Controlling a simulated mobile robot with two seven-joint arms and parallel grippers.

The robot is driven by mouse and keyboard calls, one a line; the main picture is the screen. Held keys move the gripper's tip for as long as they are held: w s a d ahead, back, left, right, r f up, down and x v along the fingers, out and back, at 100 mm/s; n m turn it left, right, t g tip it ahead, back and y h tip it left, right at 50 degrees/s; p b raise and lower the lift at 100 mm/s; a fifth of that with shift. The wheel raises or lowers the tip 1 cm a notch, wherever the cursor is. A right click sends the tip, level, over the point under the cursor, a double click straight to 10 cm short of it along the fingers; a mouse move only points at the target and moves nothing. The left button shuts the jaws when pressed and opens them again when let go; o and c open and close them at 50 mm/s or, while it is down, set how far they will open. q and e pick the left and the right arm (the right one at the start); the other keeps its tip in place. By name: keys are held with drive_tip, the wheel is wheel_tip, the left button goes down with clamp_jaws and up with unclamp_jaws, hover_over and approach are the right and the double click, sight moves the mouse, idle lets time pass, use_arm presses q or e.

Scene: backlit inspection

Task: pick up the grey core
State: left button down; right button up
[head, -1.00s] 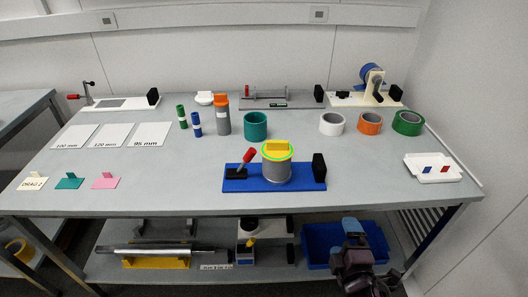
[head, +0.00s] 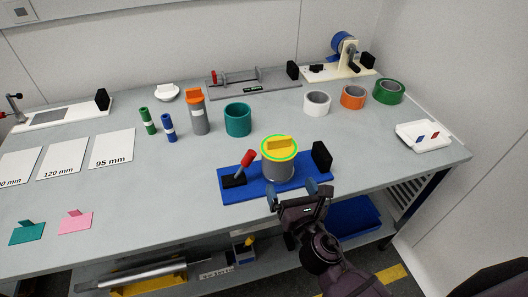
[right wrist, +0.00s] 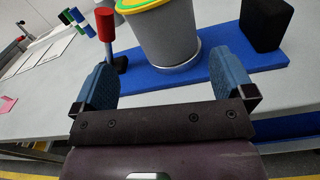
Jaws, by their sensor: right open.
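A grey core (head: 278,172) stands upright on a blue fixture (head: 230,190), with a yellow cap (head: 279,144) and a green ring on top. In the right wrist view, the core (right wrist: 168,42) rises beyond my fingers, its top cut off. My right gripper (head: 293,196) is open and empty at the fixture's front edge, just short of the core. In the right wrist view, its blue fingers (right wrist: 163,62) stand wide apart, with the core's base ahead between them. My left gripper is out of view.
The fixture carries a red-handled clamp (head: 247,160) on the left and a black block (head: 322,156) on the right. Behind stand a teal ring (head: 238,120), an orange-capped grey cylinder (head: 199,115) and tape rolls (head: 353,98).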

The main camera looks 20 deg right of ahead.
sight(284, 169)
drive_tip(key=shift+s+d+n, duration=0.2)
drive_tip(key=shift+s+n, duration=0.05)
drive_tip(key=shift+n, duration=0.25)
drive_tip(key=shift+s+d+r, duration=0.15)
drive_tip(key=shift+s+d, duration=0.05)
drive_tip(key=shift+w+n, duration=0.2)
drive_tip(key=shift+n, duration=0.2)
drive_tip(key=w, duration=0.4)
drive_tip(key=shift+w+a, duration=0.15)
drive_tip(key=shift+w, duration=0.55)
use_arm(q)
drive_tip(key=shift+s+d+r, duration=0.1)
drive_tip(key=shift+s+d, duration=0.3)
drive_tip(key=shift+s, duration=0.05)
use_arm(e)
drive_tip(key=shift+w+a, duration=0.15)
drive_tip(key=shift+w, duration=1.15)
drive_tip(key=shift+w+a, duration=0.1)
drive_tip(key=shift+w, duration=1.2)
drive_tip(key=c, duration=0.7)
